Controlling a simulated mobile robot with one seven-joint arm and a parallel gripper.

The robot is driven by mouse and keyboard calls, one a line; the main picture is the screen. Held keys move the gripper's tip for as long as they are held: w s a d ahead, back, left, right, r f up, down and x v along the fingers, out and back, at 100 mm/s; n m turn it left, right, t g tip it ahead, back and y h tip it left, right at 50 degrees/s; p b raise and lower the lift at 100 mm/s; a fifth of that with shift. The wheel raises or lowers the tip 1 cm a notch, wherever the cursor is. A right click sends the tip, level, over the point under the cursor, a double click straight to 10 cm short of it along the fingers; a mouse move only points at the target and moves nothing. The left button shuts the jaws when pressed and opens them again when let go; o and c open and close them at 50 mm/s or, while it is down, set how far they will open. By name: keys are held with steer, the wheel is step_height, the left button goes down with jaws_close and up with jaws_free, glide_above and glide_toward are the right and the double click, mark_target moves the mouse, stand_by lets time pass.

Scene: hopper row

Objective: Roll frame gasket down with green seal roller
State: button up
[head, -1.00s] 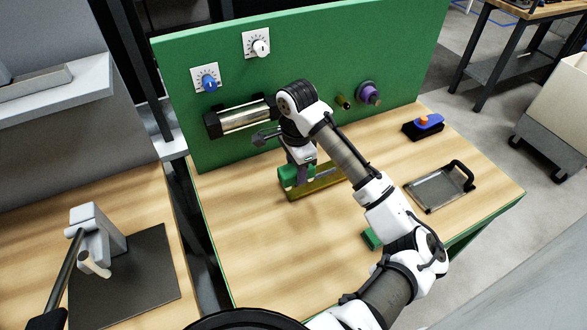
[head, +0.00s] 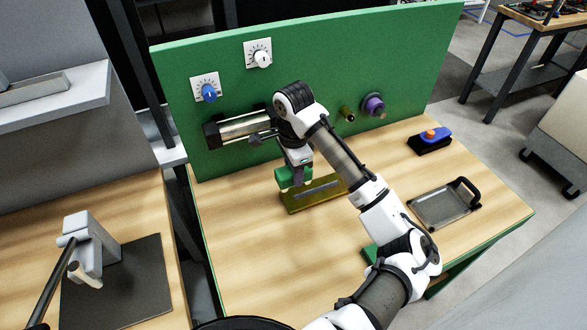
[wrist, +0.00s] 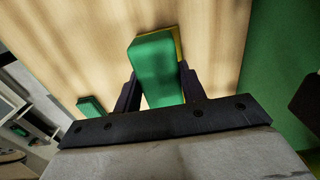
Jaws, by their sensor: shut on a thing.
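The green seal roller (head: 290,179) is held in my gripper (head: 298,174) at the back left end of the yellow-olive frame (head: 318,202). A grey strip, which looks like the gasket (head: 318,190), runs along the frame. The roller hides the strip's left end; I cannot tell whether it touches the strip. In the wrist view the green roller (wrist: 157,70) sits between the two dark fingers of my gripper (wrist: 160,88), with a thin yellow edge of the frame (wrist: 176,42) behind it.
A green panel (head: 240,100) stands behind, with dials, a metal cylinder (head: 240,127) and a purple knob (head: 374,105). A grey tray (head: 440,204) and a blue-and-black block (head: 430,142) lie at right. A green block (head: 369,253) is partly behind my arm. The front left tabletop is clear.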

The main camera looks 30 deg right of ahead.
step_height(320, 180, down, 5)
steer(key=shift+f+b, duration=0.1)
steer(key=shift+b, duration=1.05)
steer(key=d, duration=0.4)
steer(key=d+p, duration=0.1)
steer(key=d, duration=0.9)
steer(key=shift+s+p, duration=0.35)
steer(key=shift+p, duration=0.05)
steer(key=shift+p, duration=0.4)
steer(key=shift+f, duration=0.55)
steer(key=shift+f+b, duration=0.3)
steer(key=shift+f, duration=0.05)
steer(key=shift+w+a, duration=0.1)
steer(key=shift+a, duration=2.2)
